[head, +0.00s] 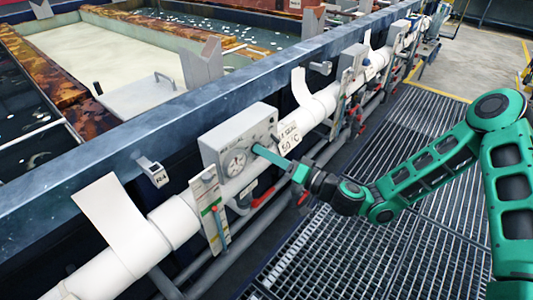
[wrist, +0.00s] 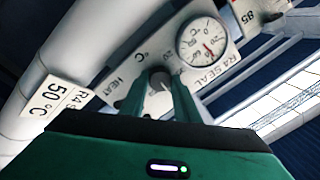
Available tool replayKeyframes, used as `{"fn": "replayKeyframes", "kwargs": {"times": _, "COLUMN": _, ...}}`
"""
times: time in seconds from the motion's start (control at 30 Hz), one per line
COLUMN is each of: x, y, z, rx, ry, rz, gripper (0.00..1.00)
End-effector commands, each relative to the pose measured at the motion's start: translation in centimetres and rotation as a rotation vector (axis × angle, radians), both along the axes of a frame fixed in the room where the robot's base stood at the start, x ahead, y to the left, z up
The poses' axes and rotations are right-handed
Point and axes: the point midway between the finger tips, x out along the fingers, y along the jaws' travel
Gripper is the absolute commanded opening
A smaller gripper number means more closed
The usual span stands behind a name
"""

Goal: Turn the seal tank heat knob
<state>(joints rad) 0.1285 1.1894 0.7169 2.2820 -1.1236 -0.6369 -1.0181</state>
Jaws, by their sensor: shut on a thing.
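The seal tank control box (head: 240,140) is a grey box on the tank's side, and its labels read "R4 SEAL" and "HEAT" in the wrist view.
A white pipe (head: 172,222) runs along the tank wall beside the box. A "50 °C" tag (head: 289,143) hangs right of the box. A striped label plate (head: 211,210) stands below left. Grating floor (head: 350,255) lies under my arm.

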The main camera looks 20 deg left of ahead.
Motion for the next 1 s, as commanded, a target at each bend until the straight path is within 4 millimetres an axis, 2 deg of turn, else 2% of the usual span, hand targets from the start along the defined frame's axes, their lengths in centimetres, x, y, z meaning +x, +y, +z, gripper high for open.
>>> {"fn": "replayKeyframes", "kwargs": {"times": 0.03, "x": 0.74, "y": -0.39, "z": -0.16, "rx": 0.016, "ry": 0.04, "rz": -0.018, "gripper": 0.06}}
{"fn": "replayKeyframes", "kwargs": {"times": 0.7, "x": 0.54, "y": -0.27, "z": -0.24, "rx": 0.256, "ry": 0.616, "rz": -0.018, "gripper": 0.06}}
{"fn": "replayKeyframes", "kwargs": {"times": 1.0, "x": 0.44, "y": -0.22, "z": -0.19, "rx": 0.335, "ry": 0.806, "rz": -0.017, "gripper": 0.06}}
